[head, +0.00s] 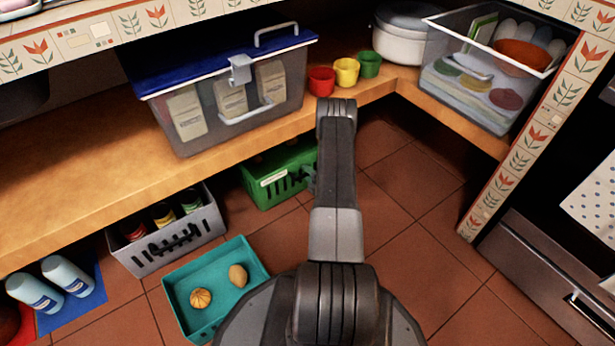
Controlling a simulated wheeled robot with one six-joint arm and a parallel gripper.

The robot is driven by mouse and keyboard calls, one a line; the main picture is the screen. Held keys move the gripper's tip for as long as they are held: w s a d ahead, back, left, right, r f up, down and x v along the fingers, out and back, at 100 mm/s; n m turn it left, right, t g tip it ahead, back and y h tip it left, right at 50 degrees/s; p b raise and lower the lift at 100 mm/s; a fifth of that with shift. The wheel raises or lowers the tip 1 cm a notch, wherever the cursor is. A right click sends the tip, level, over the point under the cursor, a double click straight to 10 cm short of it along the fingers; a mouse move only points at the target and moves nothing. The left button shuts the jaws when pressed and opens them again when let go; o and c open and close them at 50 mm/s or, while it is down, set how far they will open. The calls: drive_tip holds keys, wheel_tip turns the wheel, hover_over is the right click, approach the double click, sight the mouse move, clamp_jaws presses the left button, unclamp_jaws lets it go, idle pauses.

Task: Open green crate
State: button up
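The green crate (268,187) stands on the tiled floor under the wooden shelf, left of my arm. It has a pale label and slots on its front. Its right end is hidden behind my arm, and its top is partly in the shelf's shadow, so I cannot tell whether it is open or shut. My arm reaches forward and bends down at its far end.
A grey crate (188,250) with bottles and a teal tray (177,291) with two round food items stand on the floor at left. The shelf (90,196) overhangs the green crate and holds a blue-lidded box (285,125). Floor right of my arm is clear.

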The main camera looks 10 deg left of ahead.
drive_tip(key=shift+w+a, duration=0.25)
clamp_jaws()
